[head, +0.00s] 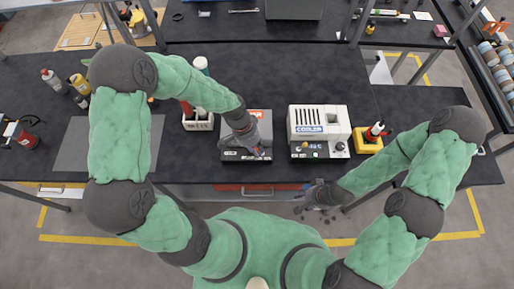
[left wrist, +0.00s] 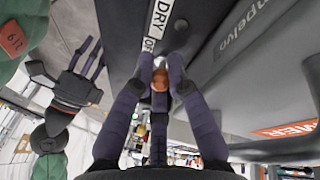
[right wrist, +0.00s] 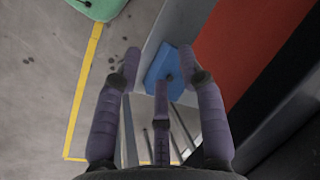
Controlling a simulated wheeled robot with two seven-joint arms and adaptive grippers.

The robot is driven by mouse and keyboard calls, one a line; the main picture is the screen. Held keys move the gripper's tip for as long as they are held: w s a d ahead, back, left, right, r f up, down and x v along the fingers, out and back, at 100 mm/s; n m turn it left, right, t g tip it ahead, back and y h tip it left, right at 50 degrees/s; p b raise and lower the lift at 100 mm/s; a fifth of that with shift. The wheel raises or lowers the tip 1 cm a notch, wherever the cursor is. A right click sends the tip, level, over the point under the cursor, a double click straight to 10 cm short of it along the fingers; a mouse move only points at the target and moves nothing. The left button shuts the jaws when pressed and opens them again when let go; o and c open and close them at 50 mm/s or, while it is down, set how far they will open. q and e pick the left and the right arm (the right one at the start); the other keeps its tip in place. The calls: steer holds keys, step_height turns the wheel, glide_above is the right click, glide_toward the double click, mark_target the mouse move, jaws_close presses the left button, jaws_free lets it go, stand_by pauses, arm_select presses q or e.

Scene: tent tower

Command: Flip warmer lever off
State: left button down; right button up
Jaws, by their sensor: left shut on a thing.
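The warmer (head: 231,156) is a dark box on the bench in the head view. In the left wrist view its dark panel (left wrist: 200,28) carries a white label strip reading DRY, with another word partly hidden. My left gripper (head: 250,145) is at the warmer's front. In the left wrist view the fingers (left wrist: 165,66) close around a small lever (left wrist: 159,77) with a metal and orange-brown look; its exact position against the labels is unclear. My right gripper (head: 318,194) hangs empty off the bench's front edge, and its fingers (right wrist: 159,55) are spread in the right wrist view.
A white cooler (head: 319,121) stands right of the warmer. A yellow holder (head: 367,146) with a red and white item is further right. A white rack of bottles (head: 198,123) is left of the warmer. A grey mat (head: 75,145) lies clear at left.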

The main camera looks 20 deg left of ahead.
arm_select(q)
steer(key=c, duration=1.5)
jaws_free()
steer(key=v, duration=1.2)
steer(key=shift+f, duration=0.1)
